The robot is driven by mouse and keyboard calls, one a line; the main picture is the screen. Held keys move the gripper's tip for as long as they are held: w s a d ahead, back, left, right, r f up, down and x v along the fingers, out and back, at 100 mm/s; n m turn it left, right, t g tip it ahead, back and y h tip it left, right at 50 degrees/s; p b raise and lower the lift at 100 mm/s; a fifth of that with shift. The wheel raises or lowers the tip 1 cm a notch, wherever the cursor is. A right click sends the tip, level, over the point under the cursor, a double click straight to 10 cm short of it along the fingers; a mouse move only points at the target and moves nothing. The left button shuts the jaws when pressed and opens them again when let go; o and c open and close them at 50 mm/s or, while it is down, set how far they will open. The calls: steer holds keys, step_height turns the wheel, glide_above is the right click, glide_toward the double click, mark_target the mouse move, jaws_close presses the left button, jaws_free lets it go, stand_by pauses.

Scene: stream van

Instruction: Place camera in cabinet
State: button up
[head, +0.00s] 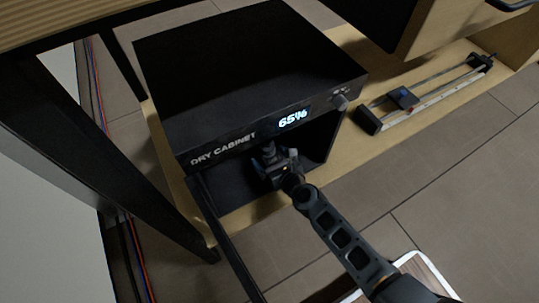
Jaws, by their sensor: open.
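The black dry cabinet (240,62) stands on a low wooden shelf, with "DRY CABINET" and a lit 65% display on its front. Its door (222,235) hangs open toward the lower part of the view. My gripper (270,158) is at the cabinet's dark front opening, just under the display, and it is open. A small dark shape shows by the fingertips; I cannot tell whether it is the camera or part of my gripper. The inside of the cabinet is mostly dark and partly hidden by my arm.
A slider rail (430,95) with a small carriage lies on the wooden shelf (362,57) to the right. A dark post (115,165) runs down the left side, with red and blue cables (140,258) beside it. The tiled floor (455,205) at right is clear.

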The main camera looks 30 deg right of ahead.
steer(key=p+v, duration=0.2)
steer(key=v, duration=0.8)
steer(key=shift+s+r, duration=0.15)
steer(key=shift+s, duration=0.25)
steer(key=shift+s+r, duration=0.1)
steer(key=shift+s, duration=0.2)
steer(key=s+r+n, duration=0.5)
steer(key=s+n, duration=0.4)
steer(key=s+r+n, duration=0.6)
steer(key=s+n, duration=0.3)
steer(key=s+r+n, duration=0.4)
steer(key=r+n, duration=0.5)
steer(key=s+r+n+t, duration=0.1)
steer(key=s+r+n, duration=0.4)
steer(key=r+n, duration=0.4)
steer(key=shift+s+a+r, duration=0.25)
steer(key=shift+s+r, duration=0.05)
steer(key=shift+r, duration=0.05)
